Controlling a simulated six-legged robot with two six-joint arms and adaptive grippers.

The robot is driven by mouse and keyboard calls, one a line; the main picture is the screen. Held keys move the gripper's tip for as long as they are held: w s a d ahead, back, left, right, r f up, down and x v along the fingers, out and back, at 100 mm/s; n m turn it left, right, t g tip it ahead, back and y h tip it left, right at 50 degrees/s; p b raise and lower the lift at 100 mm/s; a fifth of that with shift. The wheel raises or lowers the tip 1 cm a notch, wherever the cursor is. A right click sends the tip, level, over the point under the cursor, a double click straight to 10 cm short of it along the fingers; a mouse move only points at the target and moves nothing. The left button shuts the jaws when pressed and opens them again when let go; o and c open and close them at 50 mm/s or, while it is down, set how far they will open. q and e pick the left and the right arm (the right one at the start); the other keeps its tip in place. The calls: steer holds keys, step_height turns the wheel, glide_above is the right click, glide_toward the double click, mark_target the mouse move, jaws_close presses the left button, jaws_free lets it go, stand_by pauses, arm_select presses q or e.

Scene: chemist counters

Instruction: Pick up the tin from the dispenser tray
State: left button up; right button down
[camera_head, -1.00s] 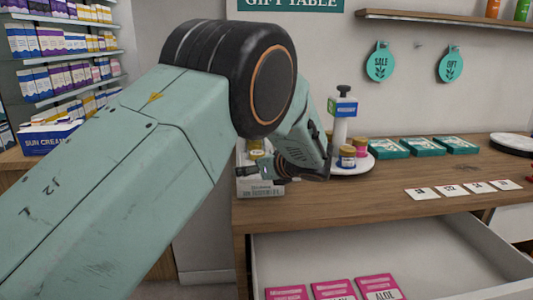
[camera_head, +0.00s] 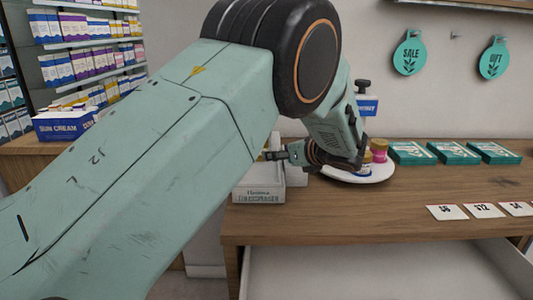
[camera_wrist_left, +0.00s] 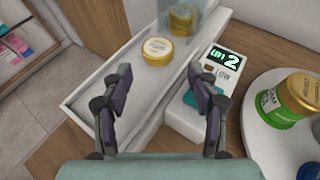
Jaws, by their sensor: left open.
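In the head view the left gripper (camera_head: 276,156) is over the dispenser (camera_head: 258,196), and the tin cannot be made out there. My right gripper is in neither current view.
A round white stand (camera_head: 352,174) with jars is close right of the gripper. Teal boxes (camera_head: 453,153) and price cards (camera_head: 484,210) lie farther right. An open drawer (camera_head: 375,272) projects below the counter.

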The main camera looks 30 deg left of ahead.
arm_select(q)
steer(key=shift+w+f, duration=0.15)
steer(key=shift+w, duration=0.05)
steer(key=x, duration=0.2)
steer(key=b+x, duration=0.1)
steer(key=x, duration=0.4)
steer(key=shift+s+a+f+b, duration=0.1)
steer(key=shift+s+a+b, duration=0.05)
steer(key=shift+s+b, duration=0.15)
steer(key=shift+a, duration=0.35)
steer(key=shift+w+d, duration=0.1)
steer(key=shift+d, duration=0.1)
steer(key=shift+c, duration=1.1)
steer(key=shift+a, duration=0.15)
steer(key=c, duration=0.6)
